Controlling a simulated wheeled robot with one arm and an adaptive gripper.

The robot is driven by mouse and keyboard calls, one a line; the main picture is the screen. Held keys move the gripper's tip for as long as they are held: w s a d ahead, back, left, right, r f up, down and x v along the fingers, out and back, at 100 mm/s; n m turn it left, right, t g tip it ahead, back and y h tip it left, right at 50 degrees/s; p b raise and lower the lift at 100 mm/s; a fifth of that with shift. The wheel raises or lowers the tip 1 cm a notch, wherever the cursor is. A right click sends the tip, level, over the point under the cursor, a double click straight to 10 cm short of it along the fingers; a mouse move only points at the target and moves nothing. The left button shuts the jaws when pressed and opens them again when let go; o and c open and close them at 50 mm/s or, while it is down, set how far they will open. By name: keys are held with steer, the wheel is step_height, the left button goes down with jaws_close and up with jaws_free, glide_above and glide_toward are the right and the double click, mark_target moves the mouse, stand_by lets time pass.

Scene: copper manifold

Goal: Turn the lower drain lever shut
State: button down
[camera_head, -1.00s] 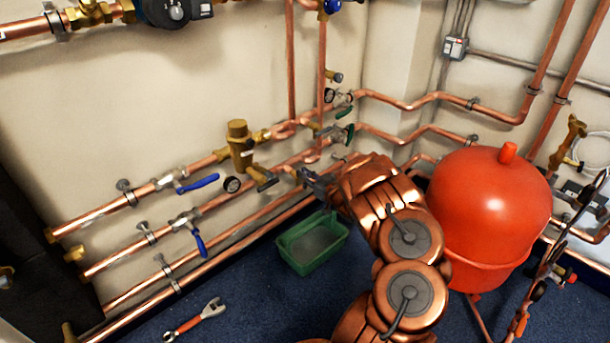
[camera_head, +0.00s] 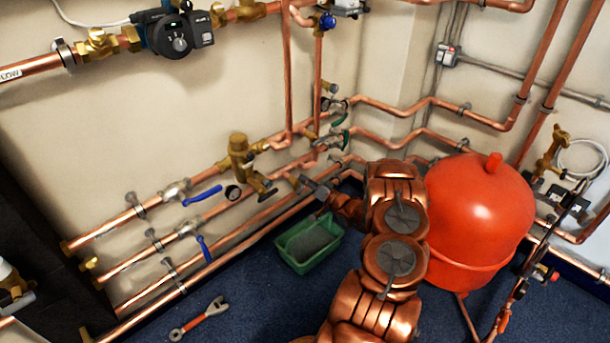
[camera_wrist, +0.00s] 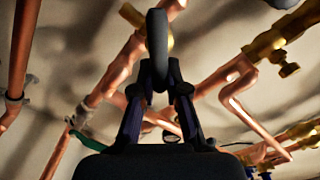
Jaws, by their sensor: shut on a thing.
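My gripper (camera_head: 304,184) reaches to the lowest pipes at the wall, just above and behind the green tray. In the wrist view its fingers (camera_wrist: 160,84) close on a dark, rounded bar, the lower drain lever (camera_wrist: 157,35), which stands upright between the fingertips. In the head view the lever is too small and too covered by my gripper to make out. Its valve body and exact angle to the pipe are unclear.
A green tray (camera_head: 285,254) sits on the blue carpet below my gripper. A red tank (camera_head: 480,215) stands close to the right of my arm. Blue levers (camera_head: 203,195) and a brass valve (camera_head: 240,160) are at left. A wrench (camera_head: 203,316) lies on the floor.

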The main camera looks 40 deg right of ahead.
steer(key=m, duration=0.2)
steer(key=m+p, duration=0.1)
steer(key=f+m+p, duration=0.1)
steer(key=m, duration=0.1)
steer(key=shift+d+m, duration=0.3)
steer(key=shift+f+m+p, duration=0.2)
steer(key=shift+f+m, duration=0.05)
steer(key=shift+m, duration=0.65)
steer(key=shift+f+m+p, duration=0.2)
steer(key=shift+f+m, duration=0.05)
steer(key=shift+m, duration=0.65)
steer(key=shift+d, duration=0.1)
steer(key=c, duration=1.2)
jaws_free()
steer(key=s, duration=1.2)
